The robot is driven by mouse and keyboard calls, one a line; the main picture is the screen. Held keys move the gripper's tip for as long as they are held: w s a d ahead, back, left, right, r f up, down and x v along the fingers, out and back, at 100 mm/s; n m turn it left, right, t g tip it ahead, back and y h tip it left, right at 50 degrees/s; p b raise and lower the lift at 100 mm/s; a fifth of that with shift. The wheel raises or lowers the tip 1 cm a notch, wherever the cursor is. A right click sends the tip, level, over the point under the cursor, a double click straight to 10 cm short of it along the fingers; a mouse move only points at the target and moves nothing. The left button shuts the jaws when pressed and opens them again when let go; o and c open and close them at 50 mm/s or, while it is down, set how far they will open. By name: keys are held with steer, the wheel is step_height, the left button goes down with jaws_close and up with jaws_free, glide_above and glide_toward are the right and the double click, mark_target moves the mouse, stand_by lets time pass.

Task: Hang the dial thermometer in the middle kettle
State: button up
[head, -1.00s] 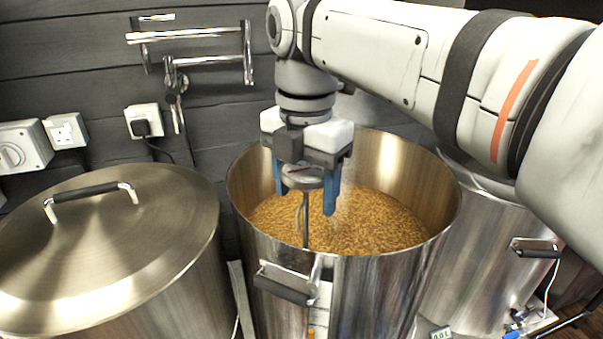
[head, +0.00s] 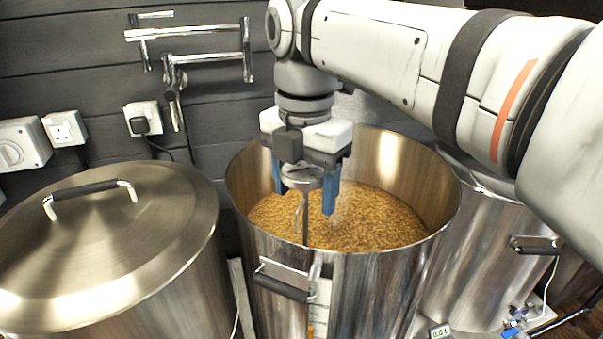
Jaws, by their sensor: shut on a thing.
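The middle kettle (head: 340,290) is an open steel pot holding golden grain mash (head: 375,218). My gripper (head: 305,190) is above the near left part of its opening, pointing down, with blue fingers on both sides of the dial thermometer (head: 302,178). The thermometer has a round metal dial, seen nearly edge-on, and a thin stem (head: 305,225) hanging down inside the near rim. A thin bent piece, like a clip, shows beside the stem. I cannot tell whether the clip touches the rim or whether the stem tip is in the mash.
A lidded kettle (head: 110,235) stands at the left. Another steel kettle (head: 480,260) stands at the right, partly behind my arm. A folding metal pipe (head: 190,35), sockets (head: 145,120) and a switch box (head: 20,145) are on the dark wall. A small display (head: 440,332) sits low in front.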

steer(key=shift+f+b, duration=1.4)
steer(key=shift+f, duration=0.8)
steer(key=shift+f+b, duration=0.85)
steer(key=shift+f, duration=0.55)
